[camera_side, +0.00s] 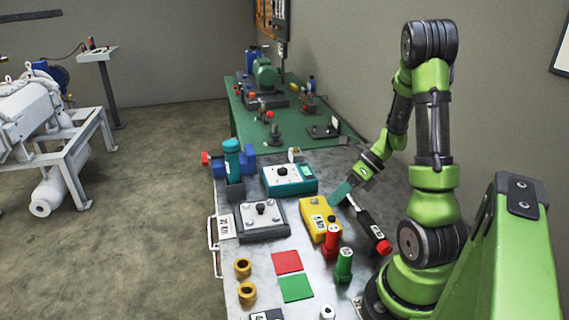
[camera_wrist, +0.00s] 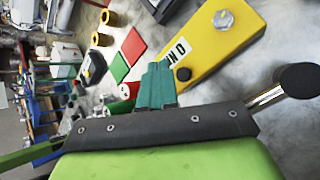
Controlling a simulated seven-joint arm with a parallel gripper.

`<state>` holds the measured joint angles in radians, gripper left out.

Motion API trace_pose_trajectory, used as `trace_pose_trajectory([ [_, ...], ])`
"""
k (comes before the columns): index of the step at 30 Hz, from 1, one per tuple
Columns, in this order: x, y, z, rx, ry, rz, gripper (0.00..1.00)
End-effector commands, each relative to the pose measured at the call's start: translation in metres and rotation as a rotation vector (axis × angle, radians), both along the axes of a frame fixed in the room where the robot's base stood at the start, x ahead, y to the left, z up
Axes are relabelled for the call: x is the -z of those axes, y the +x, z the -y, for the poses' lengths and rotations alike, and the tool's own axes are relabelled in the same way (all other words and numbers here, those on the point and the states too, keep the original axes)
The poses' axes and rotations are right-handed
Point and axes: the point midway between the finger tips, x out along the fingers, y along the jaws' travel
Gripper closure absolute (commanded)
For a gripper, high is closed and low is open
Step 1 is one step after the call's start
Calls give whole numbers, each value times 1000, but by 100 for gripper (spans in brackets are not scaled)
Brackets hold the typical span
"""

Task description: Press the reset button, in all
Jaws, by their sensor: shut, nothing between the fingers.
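A yellow box (camera_side: 318,222) with a white label stands on the grey metal table, just left of my gripper. In the wrist view the yellow box (camera_wrist: 238,42) shows a silver hexagonal knob (camera_wrist: 223,20) and a small dark round button (camera_wrist: 183,74) beside black lettering. I cannot tell whether either one is the reset button. My gripper (camera_side: 338,195) points down with its teal fingers closed and empty, close to the box's right side. In the wrist view the fingers (camera_wrist: 156,72) lie beside the box's narrow end; contact cannot be told.
A red cylinder (camera_side: 332,241) and a green cylinder (camera_side: 344,267) stand near the box. A black tool with a red end (camera_side: 374,228) lies right. A teal control box (camera_side: 290,179) and a grey panel (camera_side: 262,219) stand left. Red (camera_side: 287,262) and green (camera_side: 296,288) squares lie flat in front.

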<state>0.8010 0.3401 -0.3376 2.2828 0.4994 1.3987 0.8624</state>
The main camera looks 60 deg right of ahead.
Motion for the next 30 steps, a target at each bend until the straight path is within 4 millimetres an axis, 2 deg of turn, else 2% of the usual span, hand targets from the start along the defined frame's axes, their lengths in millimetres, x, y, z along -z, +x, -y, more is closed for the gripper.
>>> trace_pose_trajectory([
  [9, -28, 0, 0, 0, -2, 2, 100],
  [30, -30, 0, 0, -6, -5, 5, 100],
])
